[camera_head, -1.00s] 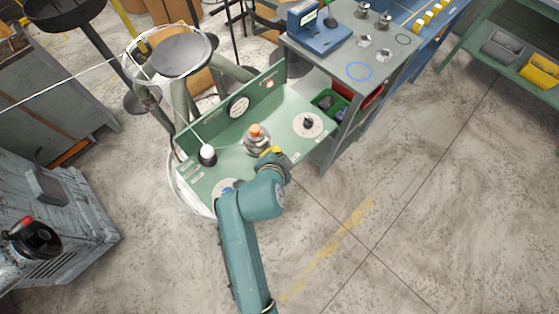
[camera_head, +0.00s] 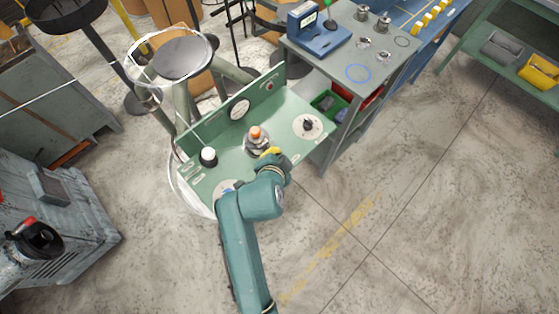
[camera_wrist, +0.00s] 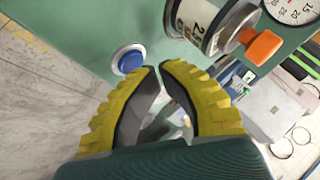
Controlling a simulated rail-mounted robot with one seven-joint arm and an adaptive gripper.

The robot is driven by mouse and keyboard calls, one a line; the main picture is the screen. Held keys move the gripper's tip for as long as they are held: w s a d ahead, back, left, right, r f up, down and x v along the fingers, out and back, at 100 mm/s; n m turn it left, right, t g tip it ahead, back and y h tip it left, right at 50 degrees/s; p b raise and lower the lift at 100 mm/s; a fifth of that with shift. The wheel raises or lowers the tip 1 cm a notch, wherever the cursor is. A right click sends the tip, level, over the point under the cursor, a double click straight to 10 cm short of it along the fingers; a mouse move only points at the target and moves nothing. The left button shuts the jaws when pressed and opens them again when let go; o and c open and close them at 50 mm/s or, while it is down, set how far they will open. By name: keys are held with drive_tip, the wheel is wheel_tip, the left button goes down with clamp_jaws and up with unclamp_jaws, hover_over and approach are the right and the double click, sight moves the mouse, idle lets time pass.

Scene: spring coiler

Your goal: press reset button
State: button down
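A green control panel (camera_head: 232,151) stands ahead of me. A blue round button in a pale ring (camera_wrist: 130,62) sits on the panel in the wrist view. In the head view, only part of this blue button (camera_head: 226,190) shows beside my arm. I cannot read a label on it. My gripper (camera_wrist: 159,68) has its yellow fingertips together with nothing between them. In the wrist view the tips are just right of the blue button and look apart from it. In the head view my gripper (camera_head: 270,153) is by the panel's front edge, mostly hidden by my wrist.
An orange-topped dial unit (camera_head: 256,138) stands close to my gripper. A white-topped lever (camera_head: 208,156), black knob (camera_head: 308,125), round gauge (camera_head: 239,108) and red lamp (camera_head: 269,86) are also on the panel. A grey workbench (camera_head: 385,58) stands right. The floor in front is clear.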

drive_tip(key=shift+r, duration=0.25)
wheel_tip(320, 180, up, 5)
drive_tip(key=p, duration=0.4)
drive_tip(key=shift+r+p, duration=0.1)
drive_tip(key=shift+p, duration=0.3)
idle(0.5)
drive_tip(key=w+d+r+t, duration=0.2)
drive_tip(key=d+r+t, duration=0.15)
drive_tip(key=r, duration=0.75)
drive_tip(key=w+d+r+t, duration=0.1)
drive_tip(key=d+r+t, duration=0.25)
drive_tip(key=r, duration=0.85)
drive_tip(key=s+r+n+t, duration=0.2)
drive_tip(key=s+r+n, duration=0.2)
drive_tip(key=r, duration=0.3)
drive_tip(key=s+r+n+t+y, duration=0.1)
drive_tip(key=s+r+n+t, duration=0.2)
drive_tip(key=r, duration=0.4)
drive_tip(key=s+r+n+t, duration=0.1)
drive_tip(key=s+r+n, duration=0.35)
drive_tip(key=r, duration=0.25)
wheel_tip(320, 180, up, 27)
drive_tip(key=p, duration=2.7)
drive_tip(key=shift+r+m+p, duration=0.2)
drive_tip(key=shift+m+p, duration=0.2)
drive_tip(key=shift+m, duration=0.05)
